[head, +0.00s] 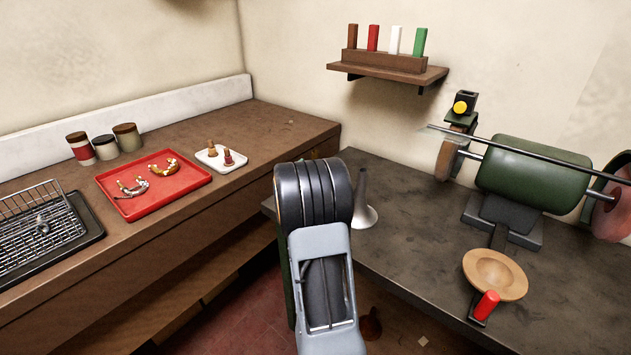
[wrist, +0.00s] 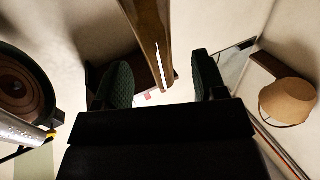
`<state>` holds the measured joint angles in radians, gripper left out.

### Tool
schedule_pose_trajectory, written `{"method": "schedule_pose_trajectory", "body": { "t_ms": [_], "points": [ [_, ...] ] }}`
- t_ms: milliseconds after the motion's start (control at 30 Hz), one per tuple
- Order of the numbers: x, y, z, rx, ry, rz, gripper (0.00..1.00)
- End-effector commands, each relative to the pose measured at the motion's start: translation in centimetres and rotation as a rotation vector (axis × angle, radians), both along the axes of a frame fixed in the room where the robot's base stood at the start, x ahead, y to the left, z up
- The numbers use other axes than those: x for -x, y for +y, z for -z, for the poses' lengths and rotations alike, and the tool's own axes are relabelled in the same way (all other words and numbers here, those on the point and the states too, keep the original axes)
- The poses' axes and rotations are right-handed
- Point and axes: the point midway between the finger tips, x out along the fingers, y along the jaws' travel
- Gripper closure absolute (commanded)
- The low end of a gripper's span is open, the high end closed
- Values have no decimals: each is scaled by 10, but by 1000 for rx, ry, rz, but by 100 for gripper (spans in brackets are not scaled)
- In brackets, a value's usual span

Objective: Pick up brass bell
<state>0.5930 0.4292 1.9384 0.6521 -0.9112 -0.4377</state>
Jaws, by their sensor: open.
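A slim flared horn bell (head: 364,208), pale grey and shiny here, stands on the dark bench just right of my arm, wide end down and narrow end up. Part of its left side is hidden behind the arm. My gripper is hidden by my own arm in the head view. In the wrist view my gripper (wrist: 162,80) is open, with two dark green textured pads apart and no object held. A brown wooden edge shows beyond and between the pads. I cannot make out the bell in the wrist view.
A green grinder (head: 530,178) with wheels and a long rod stands on the right of the bench (head: 425,245). A wooden dish (head: 495,274) and red handle (head: 486,305) are in front. A wall shelf (head: 388,73) hangs behind. A red tray (head: 155,185) lies on the left counter.

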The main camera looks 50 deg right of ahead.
Motion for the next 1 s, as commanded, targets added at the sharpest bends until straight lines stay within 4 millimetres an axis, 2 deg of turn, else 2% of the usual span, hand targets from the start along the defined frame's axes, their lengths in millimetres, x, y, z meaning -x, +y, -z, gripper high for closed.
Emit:
{"method": "schedule_pose_trajectory", "body": {
  "t_ms": [300, 667, 1000],
  "points": [
    [-17, -36, 2, -2, 1, 1, 35],
    [-22, -44, 3, -1, 0, -1, 35],
    [-22, -43, 3, -1, 0, -1, 66]
  ]
}}
